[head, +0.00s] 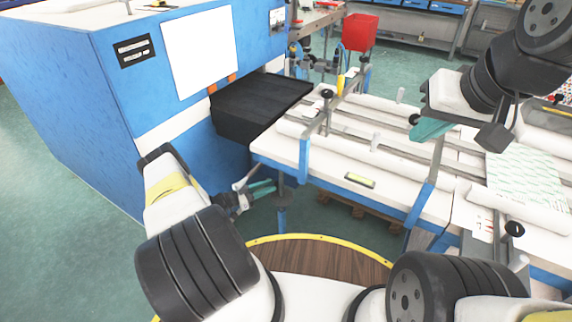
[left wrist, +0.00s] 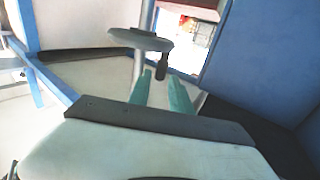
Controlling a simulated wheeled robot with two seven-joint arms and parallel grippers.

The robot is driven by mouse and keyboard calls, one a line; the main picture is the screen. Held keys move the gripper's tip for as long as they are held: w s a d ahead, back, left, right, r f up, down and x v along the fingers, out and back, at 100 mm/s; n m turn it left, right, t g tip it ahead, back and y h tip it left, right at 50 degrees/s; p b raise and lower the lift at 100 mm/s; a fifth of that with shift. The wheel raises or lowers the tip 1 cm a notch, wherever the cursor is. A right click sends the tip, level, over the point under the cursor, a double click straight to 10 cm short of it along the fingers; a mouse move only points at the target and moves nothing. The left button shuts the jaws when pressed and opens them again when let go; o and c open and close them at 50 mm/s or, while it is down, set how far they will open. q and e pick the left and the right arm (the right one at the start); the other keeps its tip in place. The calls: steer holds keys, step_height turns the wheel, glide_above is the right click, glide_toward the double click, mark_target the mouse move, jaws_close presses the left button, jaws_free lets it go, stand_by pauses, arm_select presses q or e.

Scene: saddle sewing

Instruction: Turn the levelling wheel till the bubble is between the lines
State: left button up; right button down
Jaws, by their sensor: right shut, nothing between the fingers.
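The spirit level (head: 360,180), a small yellow-green vial, lies on the white table's front edge in the head view. Its bubble and lines are too small to read. The levelling wheel (left wrist: 140,40) is a grey disc on a post in the left wrist view, with a dark handle (left wrist: 161,66) hanging from its rim. My left gripper (left wrist: 160,77) is open, its teal fingertips just short of the handle, one to each side in the picture. In the head view my left gripper (head: 264,187) is low beside the table's front left leg. My right gripper (head: 430,130) is shut and empty above the table.
The white table (head: 330,160) with blue frame and grey rails stands ahead. A blue machine (head: 110,110) with a black tray (head: 255,105) stands at the left. A red bin (head: 359,32) is behind. Green floor is free at the far left.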

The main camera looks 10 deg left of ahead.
mark_target(276, 182)
arm_select(q)
steer(key=shift+x, duration=2.1)
jaws_close()
steer(key=shift+s+a+t, duration=0.1)
steer(key=shift+t, duration=0.2)
